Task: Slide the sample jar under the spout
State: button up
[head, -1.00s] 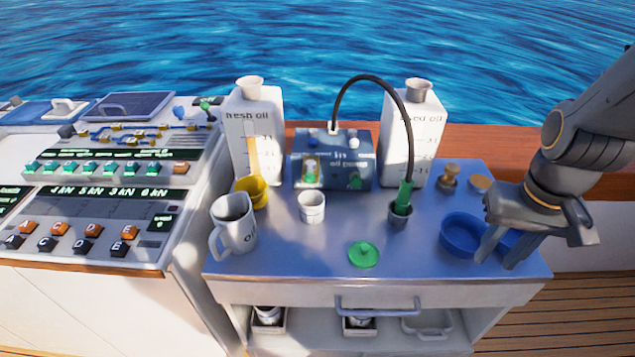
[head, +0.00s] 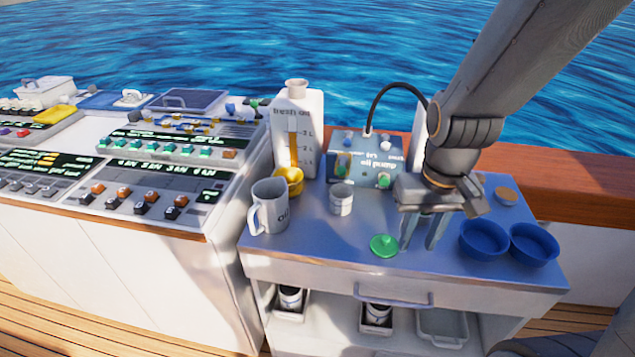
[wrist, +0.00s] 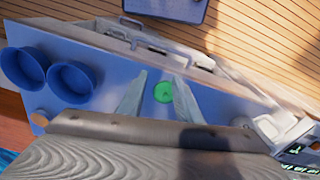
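The sample jar is likely the small white jar (head: 341,198) standing upright on the blue bench top, in front of the oil pump box (head: 365,160). No spout can be made out clearly on the box. A black hose (head: 385,95) arches from it and goes behind my arm; its end is hidden. My gripper (head: 417,244) points down over the bench, right of the jar and apart from it. Its fingers are apart and empty. In the wrist view, a green lid (wrist: 163,92) shows between the fingers; in the head view the lid (head: 384,246) lies just left of them.
A white mug (head: 268,208) and a yellow cup (head: 287,183) stand left of the jar. A fresh oil canister (head: 297,130) stands behind them. Two blue bowls (head: 484,240) sit at the right. A drawer handle (head: 393,296) juts from the bench front. A control console (head: 150,180) stands at the left.

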jog(key=shift+o, duration=1.2)
jog(key=o, duration=0.4)
jog(key=shift+w+a+r, duration=0.1)
jog(key=shift+w+a, duration=0.1)
jog(key=shift+w, duration=0.15)
jog(key=shift+c, duration=0.2)
jog(key=o, duration=0.4)
jog(key=shift+n+t+y, duration=0.4)
jog(key=shift+n+t, duration=0.2)
jog(key=shift+n, duration=0.2)
jog(key=w+a+p, duration=0.1)
jog(key=w, duration=0.1)
jog(key=w+a+p, duration=0.1)
jog(key=w+a, duration=0.1)
jog(key=w, duration=0.1)
jog(key=w+a+p, duration=0.1)
jog(key=w, duration=0.2)
jog(key=shift+a+r+p, duration=0.25)
jog(key=shift+r+p, duration=0.05)
jog(key=shift+p, duration=0.05)
jog(key=n+t+p, duration=0.2)
jog(key=p, duration=0.2)
send_near(342, 192)
jog(key=shift+s+a+r, duration=0.1)
jog(key=shift+s, duration=0.5)
jog(key=shift+s+a+r, duration=0.1)
jog(key=shift+s, duration=0.5)
jog(key=shift+f, duration=0.1)
jog(key=shift+b+x, duration=2.55)
jog(key=shift+x, duration=1.35)
